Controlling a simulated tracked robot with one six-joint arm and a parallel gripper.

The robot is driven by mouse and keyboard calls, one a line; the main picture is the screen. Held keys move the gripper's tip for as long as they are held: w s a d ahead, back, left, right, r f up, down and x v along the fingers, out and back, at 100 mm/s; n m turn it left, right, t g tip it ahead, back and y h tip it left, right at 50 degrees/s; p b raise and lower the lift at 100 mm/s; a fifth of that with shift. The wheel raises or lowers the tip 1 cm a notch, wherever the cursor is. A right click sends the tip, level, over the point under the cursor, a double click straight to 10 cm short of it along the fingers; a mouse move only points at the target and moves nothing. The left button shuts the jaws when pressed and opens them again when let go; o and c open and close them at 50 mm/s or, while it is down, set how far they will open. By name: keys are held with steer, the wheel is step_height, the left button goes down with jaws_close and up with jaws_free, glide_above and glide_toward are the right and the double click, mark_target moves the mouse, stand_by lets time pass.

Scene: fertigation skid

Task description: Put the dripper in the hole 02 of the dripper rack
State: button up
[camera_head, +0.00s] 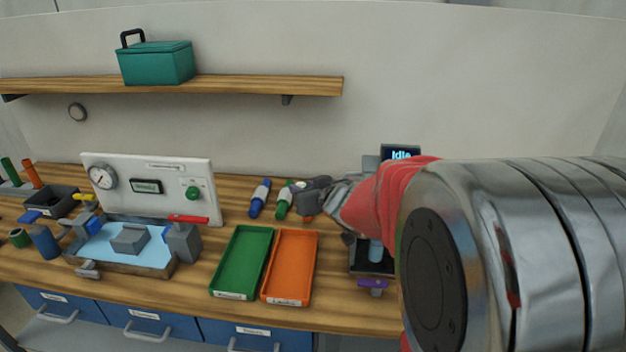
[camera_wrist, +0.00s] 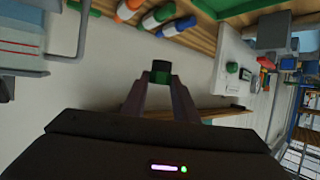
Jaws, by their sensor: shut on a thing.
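My gripper (camera_wrist: 160,88) is shut on the dripper (camera_wrist: 161,70), a small dark piece with a green front, held between the fingertips in the wrist view. In the head view my gripper (camera_head: 310,196) is above the back of the bench, by the bottles; the dripper cannot be made out clearly there. I cannot make out a rack with a hole marked 02. A grey holder with coloured upright pegs (camera_head: 14,187) stands at the far left, but I cannot tell whether it is the dripper rack.
Blue (camera_head: 259,198) and green (camera_head: 284,201) capped bottles lie at the back. A green tray (camera_head: 241,294) and an orange tray (camera_head: 287,300) lie in front. A white gauge panel (camera_head: 150,204) stands behind a blue basin (camera_head: 112,264). My arm covers the right side.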

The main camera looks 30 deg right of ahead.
steer(key=w+a+f, duration=0.3)
steer(key=a+f, duration=0.8)
steer(key=a, duration=0.5)
steer(key=shift+f, duration=0.3)
steer(key=shift+s, duration=0.1)
